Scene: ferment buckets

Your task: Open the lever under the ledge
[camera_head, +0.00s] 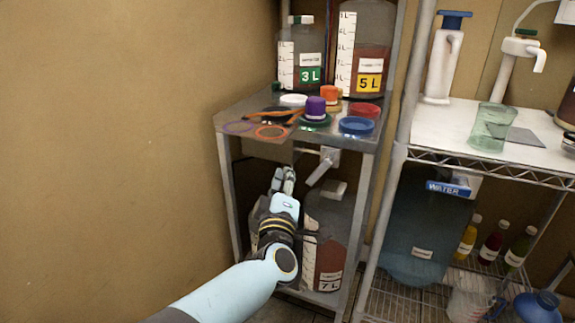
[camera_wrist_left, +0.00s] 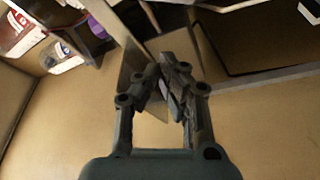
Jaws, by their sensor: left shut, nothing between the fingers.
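The lever (camera_head: 318,171) is a pale grey bar that slants down and to the left from a small light mount (camera_head: 330,153) under the ledge (camera_head: 258,148). My left gripper (camera_head: 284,178) is below the ledge, to the left of the lever in the head view, and looks apart from it. Its fingers are shut with nothing between them; they also show in the left wrist view (camera_wrist_left: 163,72). In that view a pale piece at the top right edge may be the lever, but I cannot tell. My right gripper is not in view.
Big jugs marked 3L (camera_head: 300,60) and 5L (camera_head: 365,70) stand on the ledge with several lids, including a blue one (camera_head: 356,125). A 7L jug (camera_head: 333,235) stands below, beside my left arm. A wire rack (camera_head: 480,165) is at right. The left wall is bare.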

